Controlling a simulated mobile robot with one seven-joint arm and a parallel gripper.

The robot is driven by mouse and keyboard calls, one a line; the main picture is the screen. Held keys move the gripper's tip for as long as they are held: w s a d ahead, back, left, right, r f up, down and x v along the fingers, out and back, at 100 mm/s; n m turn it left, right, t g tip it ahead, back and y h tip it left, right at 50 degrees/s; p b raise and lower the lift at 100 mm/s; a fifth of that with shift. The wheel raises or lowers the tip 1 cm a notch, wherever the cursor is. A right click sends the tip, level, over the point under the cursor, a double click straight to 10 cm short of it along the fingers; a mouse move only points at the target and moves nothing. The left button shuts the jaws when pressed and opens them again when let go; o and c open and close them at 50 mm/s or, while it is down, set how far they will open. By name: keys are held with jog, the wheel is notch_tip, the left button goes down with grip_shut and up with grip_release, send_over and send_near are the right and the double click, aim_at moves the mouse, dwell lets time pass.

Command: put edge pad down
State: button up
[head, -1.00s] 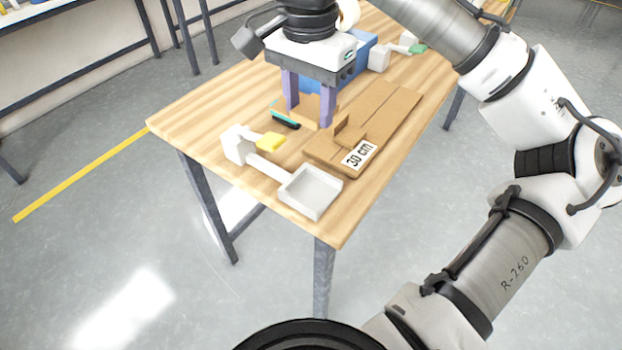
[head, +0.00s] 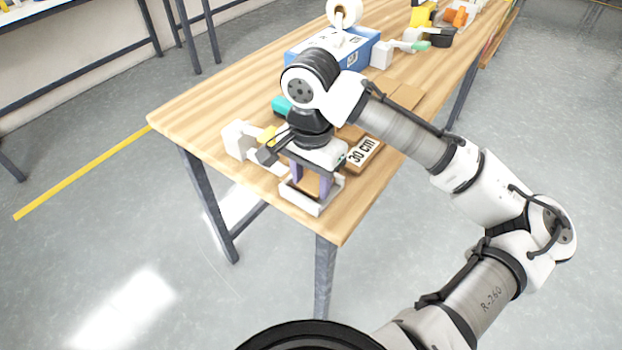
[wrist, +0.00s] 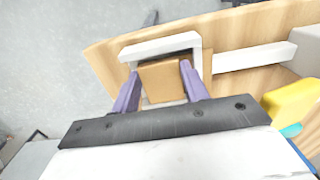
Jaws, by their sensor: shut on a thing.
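My gripper (head: 309,186) points down over the white square tray (head: 299,203) at the near corner of the table. Its two purple fingers are shut on the edge pad (wrist: 163,82), a brown cardboard-like piece. In the wrist view the pad sits between the fingers, inside the outline of the tray's white rim (wrist: 160,47). The fingers and tray walls partly hide the pad in the head view. I cannot tell whether the pad touches the tray floor.
A white block (head: 238,140) with a yellow piece (head: 267,136) stands left of my gripper, joined to the tray by a white bar. Brown board with a "30 cm" label (head: 363,152) lies close on the right. A teal item (head: 282,105) and blue box (head: 350,57) are behind.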

aim_at(311, 185)
jog(key=shift+f, duration=0.25)
jog(key=o, duration=0.7)
jog(key=shift+c, duration=0.2)
notch_tip(311, 185, up, 12)
jog(key=shift+r+p, duration=0.15)
jog(key=shift+p, duration=0.25)
